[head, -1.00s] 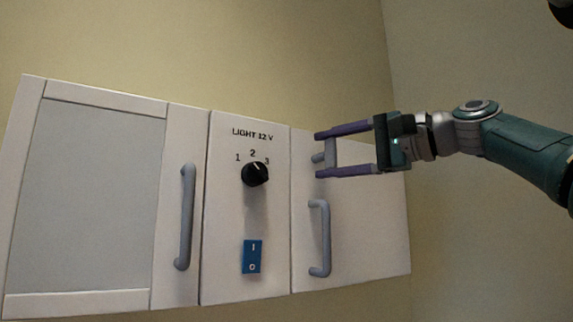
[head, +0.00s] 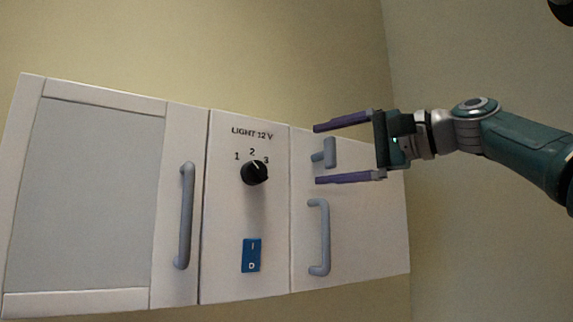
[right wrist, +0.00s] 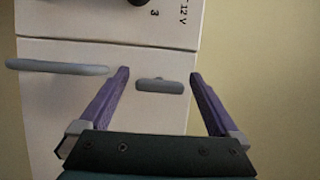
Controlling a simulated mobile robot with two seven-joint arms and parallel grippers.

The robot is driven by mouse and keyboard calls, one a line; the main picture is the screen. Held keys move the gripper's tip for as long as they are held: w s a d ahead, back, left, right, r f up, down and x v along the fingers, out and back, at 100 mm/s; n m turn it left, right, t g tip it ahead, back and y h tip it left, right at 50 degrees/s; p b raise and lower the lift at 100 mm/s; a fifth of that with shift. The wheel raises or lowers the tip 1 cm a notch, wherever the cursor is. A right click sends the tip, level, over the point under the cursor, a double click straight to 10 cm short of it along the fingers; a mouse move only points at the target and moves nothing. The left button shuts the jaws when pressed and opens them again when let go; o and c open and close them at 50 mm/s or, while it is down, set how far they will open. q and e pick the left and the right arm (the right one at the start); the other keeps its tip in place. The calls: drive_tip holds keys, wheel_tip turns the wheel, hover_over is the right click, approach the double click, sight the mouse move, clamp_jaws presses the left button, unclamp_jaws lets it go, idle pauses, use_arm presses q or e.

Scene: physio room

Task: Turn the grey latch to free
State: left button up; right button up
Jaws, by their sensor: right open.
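The grey latch (head: 329,153) is a small T-shaped handle on the right door of the white cabinet, above that door's grey bar handle. In the head view its crosspiece stands about upright. My right gripper (head: 316,154) is open, with one purple finger above the latch and one below, apart from it. In the right wrist view the latch (right wrist: 160,86) lies between the two spread fingertips (right wrist: 159,72). My left gripper is not in view.
The right door's bar handle (head: 320,238) is just below the lower finger. The middle panel has a black knob (head: 254,172) and a blue switch (head: 251,255). The left door has a long grey handle (head: 185,215). The wall right of the cabinet is bare.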

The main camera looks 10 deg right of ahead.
drive_tip(key=shift+s+d+f+b, duration=0.15)
drive_tip(key=shift+s+d+b, duration=0.05)
drive_tip(key=shift+b, duration=0.1)
drive_tip(key=b+v, duration=0.7)
drive_tip(key=v, duration=0.2)
